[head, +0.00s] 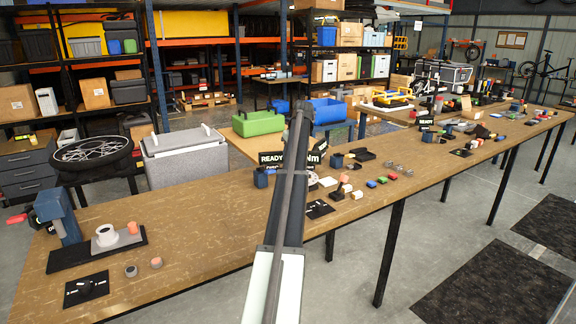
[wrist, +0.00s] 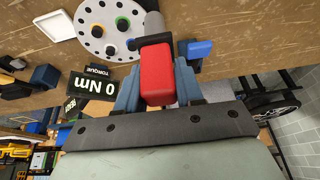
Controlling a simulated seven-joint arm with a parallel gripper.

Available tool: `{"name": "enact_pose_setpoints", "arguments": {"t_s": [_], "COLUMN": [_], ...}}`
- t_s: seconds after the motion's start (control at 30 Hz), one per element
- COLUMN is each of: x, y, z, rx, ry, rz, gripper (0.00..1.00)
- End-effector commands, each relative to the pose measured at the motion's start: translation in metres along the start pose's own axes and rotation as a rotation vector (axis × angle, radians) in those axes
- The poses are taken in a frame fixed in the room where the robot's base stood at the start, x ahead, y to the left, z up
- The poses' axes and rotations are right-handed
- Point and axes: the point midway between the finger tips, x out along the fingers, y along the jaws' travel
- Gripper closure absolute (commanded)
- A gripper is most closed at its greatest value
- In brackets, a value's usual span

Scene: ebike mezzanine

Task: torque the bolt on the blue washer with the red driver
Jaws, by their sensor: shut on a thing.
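In the wrist view my gripper (wrist: 157,88) has its two blue fingers closed on the red driver (wrist: 157,68). A black part and a grey cylinder extend beyond its red body. A pale round plate (wrist: 88,14) lies beside the driver, to the left in the picture. It carries several dark bolts with coloured rings. The blue washer (wrist: 131,44) is at the plate's lower right, close to the driver's black part. I cannot tell whether they touch. In the head view my arm hides the gripper and the driver.
A torque display (wrist: 93,87) reads 0 Nm. A blue block (wrist: 200,48) is right of the driver.

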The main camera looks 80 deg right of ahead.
Motion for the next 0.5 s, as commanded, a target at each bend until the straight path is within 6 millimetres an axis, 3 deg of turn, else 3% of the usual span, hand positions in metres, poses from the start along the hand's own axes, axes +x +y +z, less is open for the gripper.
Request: {"name": "enact_pose_setpoints", "arguments": {"t_s": [0.03,0.2,0.5], "x": [0.002,0.006,0.006], "y": [0.016,0.041,0.056], "z": [-0.021,-0.054,-0.074], "rx": [0.000,-0.002,-0.008], "ry": [0.001,0.007,0.018], "rz": [0.000,0.003,0.011], "gripper": [0.99,0.99,0.99]}}
